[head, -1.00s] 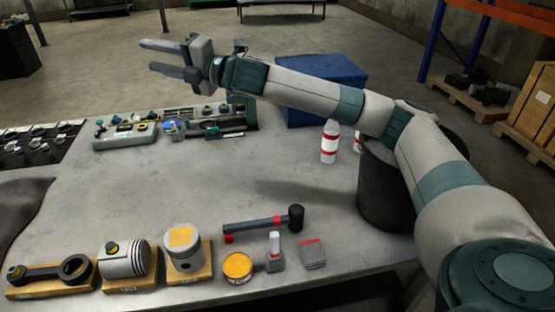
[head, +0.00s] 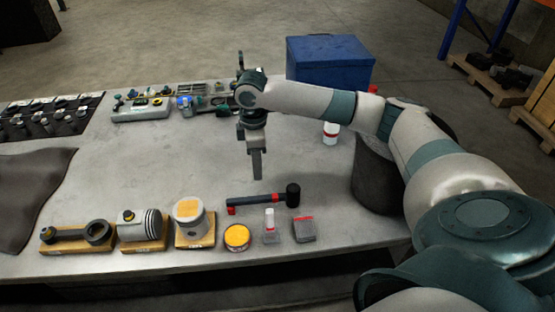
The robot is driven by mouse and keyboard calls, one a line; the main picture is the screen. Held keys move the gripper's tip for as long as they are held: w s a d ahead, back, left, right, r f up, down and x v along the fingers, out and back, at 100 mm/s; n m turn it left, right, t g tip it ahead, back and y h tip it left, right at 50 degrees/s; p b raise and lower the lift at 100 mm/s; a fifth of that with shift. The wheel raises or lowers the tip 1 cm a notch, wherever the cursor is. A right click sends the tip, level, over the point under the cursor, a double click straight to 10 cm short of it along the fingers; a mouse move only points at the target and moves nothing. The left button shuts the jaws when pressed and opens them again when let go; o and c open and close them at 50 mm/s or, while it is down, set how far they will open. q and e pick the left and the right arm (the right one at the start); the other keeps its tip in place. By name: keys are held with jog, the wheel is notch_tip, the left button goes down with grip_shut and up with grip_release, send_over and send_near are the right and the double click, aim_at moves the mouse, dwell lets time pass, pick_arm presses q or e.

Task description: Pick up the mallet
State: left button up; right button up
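The mallet (head: 264,200) lies on the grey table, with its black head (head: 292,195) at the right and its dark handle with red parts pointing left. My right gripper (head: 257,177) points down above the table, just behind the handle in the picture, and does not touch it. Its fingers are seen edge-on, so I cannot tell whether they are open or shut. My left gripper is not in view.
In front of the mallet stand a yellow-topped tin (head: 237,237), a small red-and-white bottle (head: 269,222) and a grey-red box (head: 303,229). A dark bin (head: 376,180), a white-red bottle (head: 331,132) and a blue box (head: 330,62) are at the right and back.

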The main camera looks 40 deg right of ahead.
jog(key=shift+f, duration=0.1)
jog(key=b, duration=0.1)
send_over(260, 198)
jog(key=f, duration=0.8)
jog(key=shift+a, duration=0.2)
notch_tip(260, 198, down, 3)
jog(key=b, duration=0.4)
jog(key=shift+f, duration=0.1)
jog(key=shift+f+b, duration=0.45)
jog(key=shift+b, duration=0.1)
jog(key=f+b, duration=0.2)
jog(key=b, duration=0.1)
jog(key=f+b, duration=0.3)
jog(key=b, duration=0.1)
jog(key=shift+w+d+f, duration=0.1)
jog(key=shift+d, duration=0.1)
jog(key=shift+c, duration=0.6)
